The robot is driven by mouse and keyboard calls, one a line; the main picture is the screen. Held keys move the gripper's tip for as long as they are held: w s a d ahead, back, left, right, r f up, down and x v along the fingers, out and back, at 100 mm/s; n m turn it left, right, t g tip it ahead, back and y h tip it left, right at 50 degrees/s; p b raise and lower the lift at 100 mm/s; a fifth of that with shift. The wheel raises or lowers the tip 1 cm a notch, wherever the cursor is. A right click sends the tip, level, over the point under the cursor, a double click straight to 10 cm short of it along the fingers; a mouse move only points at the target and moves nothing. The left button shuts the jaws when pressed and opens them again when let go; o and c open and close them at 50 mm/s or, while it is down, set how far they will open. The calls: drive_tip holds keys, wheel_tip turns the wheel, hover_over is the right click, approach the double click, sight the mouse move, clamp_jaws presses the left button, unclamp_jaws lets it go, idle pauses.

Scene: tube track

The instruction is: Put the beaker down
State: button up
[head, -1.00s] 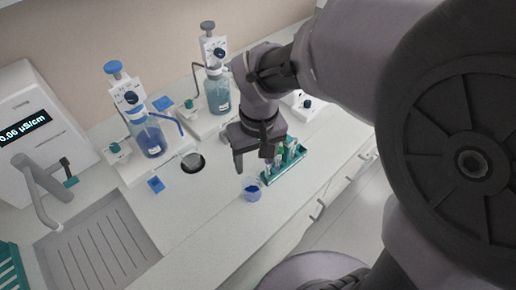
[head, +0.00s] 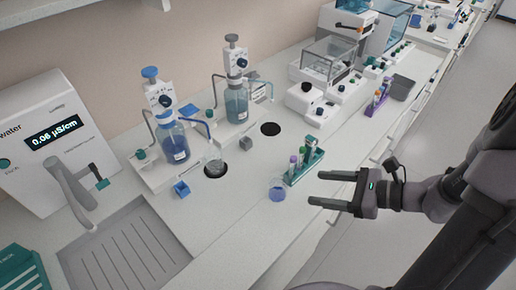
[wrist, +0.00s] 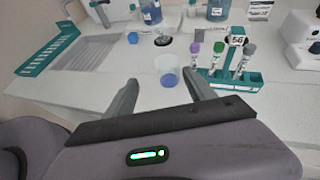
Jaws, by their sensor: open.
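The beaker (head: 277,190), clear with blue liquid low in it, stands upright on the white counter near its front edge, left of the green tube rack. It also shows in the wrist view (wrist: 170,70), beyond and between my fingertips. My gripper (head: 316,188) is open and empty, to the right of the beaker in the head view. Its two fingers point toward the beaker, with a gap between tips and glass. Nothing hides the beaker in either view.
The green rack (head: 304,161) with several capped tubes stands close to the beaker. Dispenser bottles (head: 174,143) stand behind, and a clear vessel (head: 214,157) is at a dark round spot. A sink (head: 125,255) is at left. The counter left of the beaker is clear.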

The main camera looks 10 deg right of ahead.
drive_tip(key=m, duration=0.1)
drive_tip(key=b, duration=0.4)
approach(270, 179)
drive_tip(key=shift+t, duration=0.4)
drive_tip(key=x, duration=0.4)
drive_tip(key=shift+a+f, duration=0.3)
drive_tip(key=shift+a, duration=0.05)
drive_tip(key=b+x, duration=0.2)
drive_tip(key=x, duration=0.3)
drive_tip(key=shift+w+a+f+b, duration=0.1)
drive_tip(key=shift+a+f+b, duration=0.1)
drive_tip(key=shift+f+b, duration=0.1)
drive_tip(key=shift+r, duration=0.1)
drive_tip(key=shift+c, duration=0.4)
drive_tip(key=c, duration=1.2)
drive_tip(key=shift+o, duration=0.2)
drive_tip(key=shift+r, duration=0.1)
